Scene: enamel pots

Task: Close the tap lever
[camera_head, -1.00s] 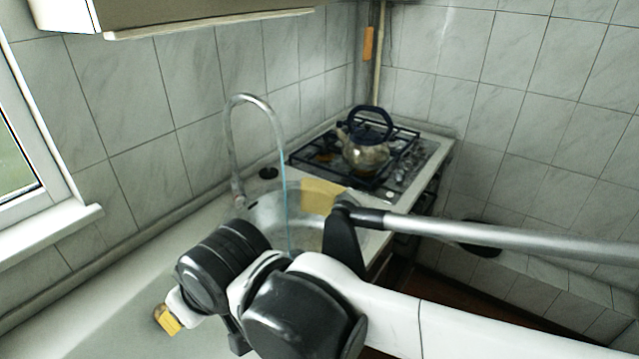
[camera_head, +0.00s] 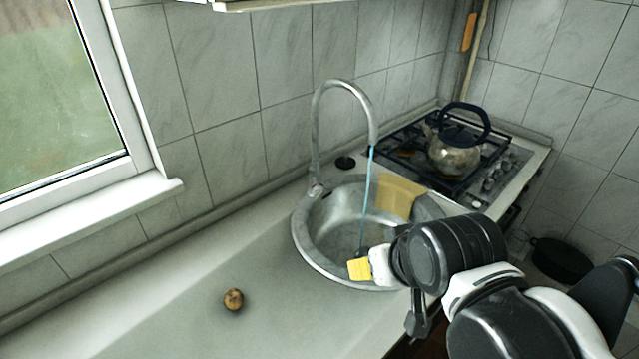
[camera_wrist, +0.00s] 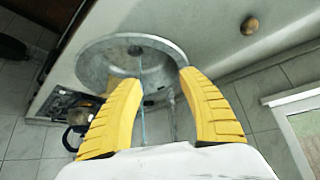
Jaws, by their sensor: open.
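The tap (camera_head: 316,130) is a tall metal gooseneck behind the round sink (camera_head: 300,245). A thin blue stream of water (camera_head: 366,195) runs from its spout into the basin. At the tap's foot is a small fitting (camera_head: 315,190); I cannot make out the lever's position. My gripper (camera_head: 358,268) is over the sink's front rim in the head view, apart from the tap. In the wrist view my gripper (camera_wrist: 160,80) has its two yellow fingers spread with nothing held. The sink (camera_wrist: 95,65) and the stream (camera_wrist: 141,95) lie beyond them.
A small brown round object (camera_head: 233,299) lies on the counter (camera_head: 150,310) left of the sink. A yellow-tan board or cloth (camera_head: 400,195) is at the sink's right edge. A kettle (camera_head: 455,155) stands on the stove (camera_head: 490,185). The left counter is mostly clear.

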